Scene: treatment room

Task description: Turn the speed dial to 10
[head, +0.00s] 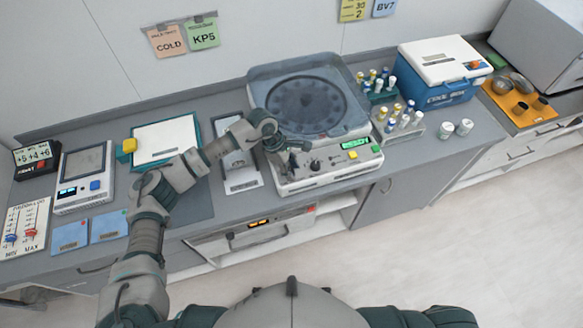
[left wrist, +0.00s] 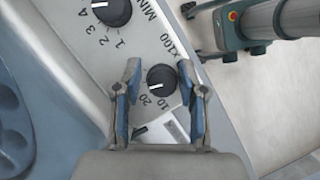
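My left gripper (left wrist: 158,80) is open, with one finger on each side of the knob. Whether the fingers touch it I cannot tell. In the head view my left gripper (head: 290,158) hides this dial. My right gripper is not in view.
A second black dial (left wrist: 112,10), marked MIN, sits close by on the panel. A green display (head: 355,143) and buttons lie to its right. Vial racks (head: 402,130) and a blue cooler (head: 445,92) stand farther right. A scale (head: 84,175) is at left.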

